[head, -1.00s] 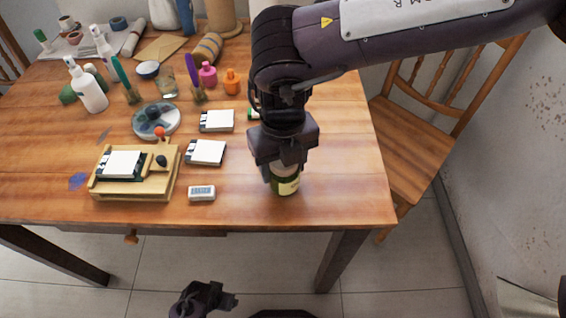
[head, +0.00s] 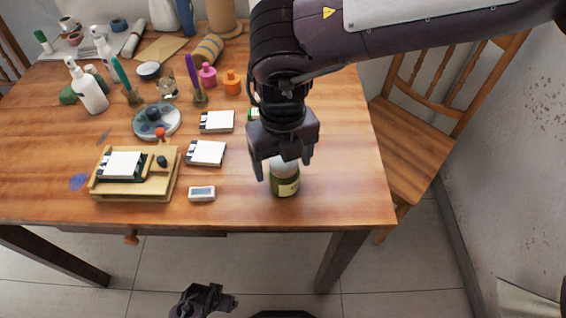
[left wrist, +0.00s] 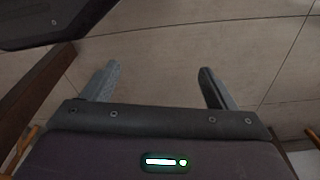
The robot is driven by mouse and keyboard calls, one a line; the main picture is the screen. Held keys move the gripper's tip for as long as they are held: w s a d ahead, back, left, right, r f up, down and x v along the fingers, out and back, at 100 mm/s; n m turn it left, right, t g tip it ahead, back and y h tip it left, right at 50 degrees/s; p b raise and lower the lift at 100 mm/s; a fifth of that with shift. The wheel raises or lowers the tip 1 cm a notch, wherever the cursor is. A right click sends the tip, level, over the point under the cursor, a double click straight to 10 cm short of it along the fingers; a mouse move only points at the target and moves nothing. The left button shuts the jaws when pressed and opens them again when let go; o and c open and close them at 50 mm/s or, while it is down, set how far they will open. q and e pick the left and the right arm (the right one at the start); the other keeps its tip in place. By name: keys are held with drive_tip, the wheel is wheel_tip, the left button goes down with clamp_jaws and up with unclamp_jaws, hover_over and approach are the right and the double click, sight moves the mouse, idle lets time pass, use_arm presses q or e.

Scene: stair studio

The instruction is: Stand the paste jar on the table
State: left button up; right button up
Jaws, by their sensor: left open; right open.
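The paste jar (head: 285,183) is a dark green jar with a pale label and a whitish top. It stands upright on the wooden table (head: 340,190) near the front right edge. My right gripper (head: 281,171) is open just above the jar, its fingers pointing down around the jar's top; whether they touch it I cannot tell. My left gripper (head: 228,301) is low in front of the table in the head view. In the left wrist view it is open and empty over the tiled floor (left wrist: 160,70).
Left of the jar lie a small white block (head: 202,193), notepads (head: 206,152) and a wooden stand (head: 135,188). Bottles, cups and brushes crowd the back left. A wooden chair (head: 415,150) stands at the right. The table right of the jar is clear.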

wheel_tip(320, 180, up, 11)
drive_tip(key=shift+f+p, duration=0.1)
drive_tip(key=shift+p, duration=0.4)
use_arm(q)
drive_tip(key=s+f, duration=0.1)
drive_tip(key=a+f, duration=0.1)
drive_tip(key=shift+s+f, duration=0.35)
